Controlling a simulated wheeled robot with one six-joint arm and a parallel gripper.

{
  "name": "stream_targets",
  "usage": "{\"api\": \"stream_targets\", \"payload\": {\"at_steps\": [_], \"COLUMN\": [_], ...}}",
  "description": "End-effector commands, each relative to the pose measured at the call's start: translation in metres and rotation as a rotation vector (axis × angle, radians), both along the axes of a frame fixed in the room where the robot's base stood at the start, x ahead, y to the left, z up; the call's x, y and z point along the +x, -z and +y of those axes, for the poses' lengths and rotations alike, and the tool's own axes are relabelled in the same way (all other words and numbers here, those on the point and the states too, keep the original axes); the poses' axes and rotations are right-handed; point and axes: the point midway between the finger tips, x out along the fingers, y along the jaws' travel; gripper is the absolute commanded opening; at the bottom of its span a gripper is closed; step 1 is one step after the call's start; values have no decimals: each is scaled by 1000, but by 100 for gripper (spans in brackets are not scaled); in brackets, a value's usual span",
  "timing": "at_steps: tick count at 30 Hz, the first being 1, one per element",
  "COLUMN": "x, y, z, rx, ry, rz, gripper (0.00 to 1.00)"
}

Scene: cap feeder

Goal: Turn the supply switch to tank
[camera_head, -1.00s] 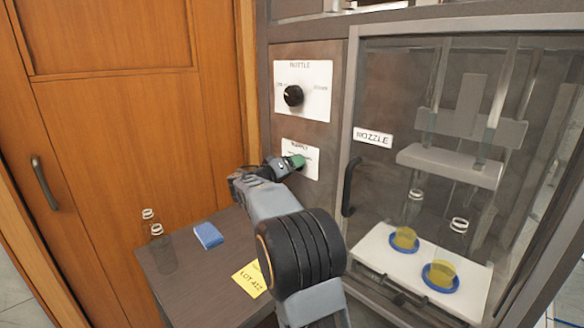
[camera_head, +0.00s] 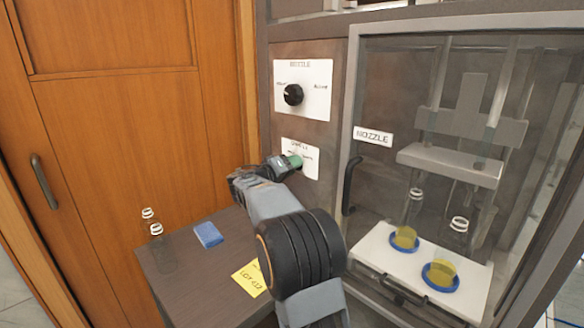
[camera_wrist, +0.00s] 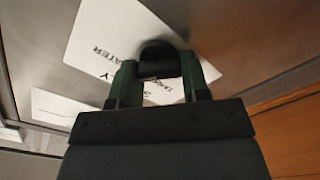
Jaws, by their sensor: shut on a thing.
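The supply switch is a dark knob (camera_wrist: 158,60) on a white label plate (camera_wrist: 105,30) in the wrist view. My gripper (camera_wrist: 160,78) has its two green-tipped fingers on either side of the knob and is shut on it. In the head view my gripper (camera_head: 290,162) reaches the lower white plate (camera_head: 304,152), and its green fingertips and the arm hide the switch there. Part of the plate's lettering is covered, so the switch's setting cannot be read.
Above is a plate marked nozzle with a black knob (camera_head: 293,95). A side table (camera_head: 180,285) carries clear bottles, a blue block (camera_head: 208,235) and a yellow note (camera_head: 250,279).

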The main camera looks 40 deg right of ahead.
Motion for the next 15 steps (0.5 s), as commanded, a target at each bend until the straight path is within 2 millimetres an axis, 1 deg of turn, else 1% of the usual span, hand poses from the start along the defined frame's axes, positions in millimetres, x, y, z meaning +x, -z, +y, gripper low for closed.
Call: {"api": "stream_targets", "payload": {"at_steps": [15], "x": [1], "y": [1], "z": [0], "rx": [-83], "ry": [-1], "rz": [464], "gripper": [19]}}
